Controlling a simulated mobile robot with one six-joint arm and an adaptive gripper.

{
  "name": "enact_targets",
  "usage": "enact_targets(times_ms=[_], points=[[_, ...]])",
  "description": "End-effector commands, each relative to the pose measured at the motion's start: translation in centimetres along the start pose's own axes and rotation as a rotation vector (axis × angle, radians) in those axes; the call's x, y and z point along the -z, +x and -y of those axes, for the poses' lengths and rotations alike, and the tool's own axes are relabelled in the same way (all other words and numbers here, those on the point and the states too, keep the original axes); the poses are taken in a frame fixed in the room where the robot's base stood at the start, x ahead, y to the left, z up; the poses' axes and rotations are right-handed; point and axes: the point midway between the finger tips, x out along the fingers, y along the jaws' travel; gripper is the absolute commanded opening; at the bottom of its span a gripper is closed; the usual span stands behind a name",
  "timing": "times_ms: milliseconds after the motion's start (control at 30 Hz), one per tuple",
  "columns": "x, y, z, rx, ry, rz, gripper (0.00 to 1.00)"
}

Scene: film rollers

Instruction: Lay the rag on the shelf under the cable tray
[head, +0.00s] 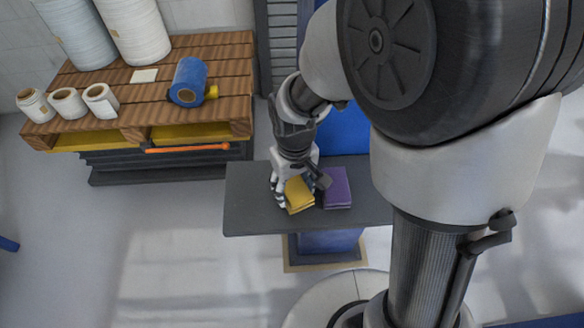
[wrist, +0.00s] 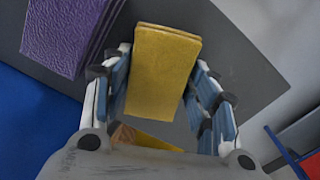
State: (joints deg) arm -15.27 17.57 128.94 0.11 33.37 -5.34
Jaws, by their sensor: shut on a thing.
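A yellow folded rag (head: 298,194) is between the fingers of my gripper (head: 297,190), over the dark grey table top. In the wrist view the rag (wrist: 162,70) stands out between the blue-padded fingers of my gripper (wrist: 163,100), which is shut on it. A lower yellow and orange part shows near the palm. I cannot tell whether the rag is clear of the table top. I cannot make out a cable tray or a shelf under one in either view.
A purple folded stack (head: 337,187) lies close to the right of my gripper on the grey table (head: 250,205). Open floor (head: 150,240) lies at the left front.

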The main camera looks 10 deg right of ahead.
Motion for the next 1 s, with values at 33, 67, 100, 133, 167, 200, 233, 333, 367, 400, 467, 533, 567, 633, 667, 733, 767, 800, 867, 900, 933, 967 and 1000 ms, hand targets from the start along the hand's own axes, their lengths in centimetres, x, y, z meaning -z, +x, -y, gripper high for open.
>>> enact_targets(times_ms=[33,67,100,133,167,200,233,333,367,400,467,533,567,633,667,733,767,800,867,900,933,967,1000], points=[[-0.01,0.39,0.00,0.000,0.000,0.001,0.35],[0.00,0.36,0.00,0.000,0.000,0.000,0.35],[0.01,0.29,0.00,0.000,0.000,-0.001,0.35],[0.02,0.25,0.00,0.000,0.000,-0.001,0.35],[0.02,0.24,0.00,0.000,0.000,-0.001,0.35],[0.02,0.23,0.00,0.000,0.000,-0.001,0.34],[0.02,0.23,0.00,0.000,0.000,-0.001,0.34],[0.02,0.49,0.00,0.000,0.000,-0.001,0.34],[0.02,0.41,0.00,0.000,0.000,-0.001,0.56],[0.03,0.39,0.00,0.000,0.000,-0.001,0.58],[0.03,0.38,0.00,0.000,0.000,-0.001,0.62],[0.03,0.38,0.00,0.000,0.000,-0.001,0.67],[0.03,0.38,0.00,0.000,0.000,-0.001,0.69],[0.03,0.37,0.00,0.000,0.000,-0.001,0.73],[0.04,0.37,0.00,0.000,0.000,-0.001,0.74],[0.04,0.37,0.00,0.000,0.000,-0.001,0.74],[0.04,0.37,0.00,0.000,0.000,-0.001,0.74],[0.04,0.37,0.00,0.000,0.000,-0.001,0.74],[0.04,0.37,0.00,0.000,0.000,-0.001,0.74],[0.04,0.37,0.00,0.000,0.000,-0.001,0.74],[0.04,0.34,0.00,0.000,0.000,-0.001,0.74],[0.04,0.27,0.00,0.000,0.000,-0.001,0.74],[0.05,0.09,-0.01,0.000,0.000,-0.002,0.74]])
